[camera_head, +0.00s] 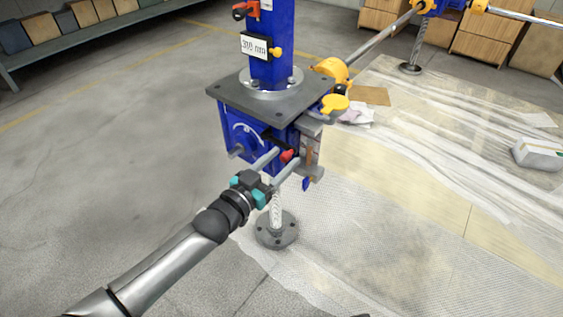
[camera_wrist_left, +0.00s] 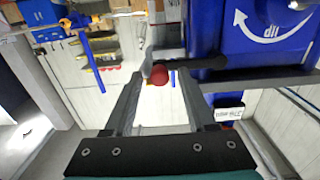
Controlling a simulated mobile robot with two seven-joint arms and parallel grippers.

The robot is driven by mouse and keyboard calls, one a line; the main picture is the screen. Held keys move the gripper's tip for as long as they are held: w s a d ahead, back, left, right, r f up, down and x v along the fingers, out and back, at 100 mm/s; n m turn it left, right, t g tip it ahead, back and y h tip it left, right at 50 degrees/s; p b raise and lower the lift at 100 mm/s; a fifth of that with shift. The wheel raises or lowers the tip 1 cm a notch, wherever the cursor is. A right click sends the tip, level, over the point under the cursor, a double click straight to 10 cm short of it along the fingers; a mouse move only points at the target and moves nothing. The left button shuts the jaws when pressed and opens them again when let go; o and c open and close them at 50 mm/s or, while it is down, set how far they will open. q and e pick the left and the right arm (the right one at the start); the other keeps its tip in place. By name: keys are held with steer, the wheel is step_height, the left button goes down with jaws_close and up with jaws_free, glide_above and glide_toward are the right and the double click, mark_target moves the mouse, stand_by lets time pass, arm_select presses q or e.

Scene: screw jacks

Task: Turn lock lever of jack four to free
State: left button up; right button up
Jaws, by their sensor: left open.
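A blue screw jack (camera_head: 268,45) stands in the middle of the head view, with a dark square plate and a blue housing (camera_head: 238,128) below it. The lock lever is a dark bar (camera_wrist_left: 208,63) with a red knob (camera_head: 287,156); the knob also shows in the wrist view (camera_wrist_left: 159,75). My left gripper (camera_head: 286,158) is open at the housing's front. Its two fingers (camera_wrist_left: 160,82) stand on either side of the red knob. I cannot tell whether either finger touches it. My right gripper is not in view.
A white curved arrow (camera_wrist_left: 275,27) marks the blue housing. A label reading about 300 mm (camera_head: 255,46) sits on the column. A round foot (camera_head: 277,229) stands below the housing. Plastic sheeting (camera_head: 430,130) covers the floor at right. The concrete floor at left is clear.

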arm_select(q)
steer(key=shift+w+d, duration=0.2)
steer(key=shift+c, duration=0.3)
jaws_close()
stand_by(1.1)
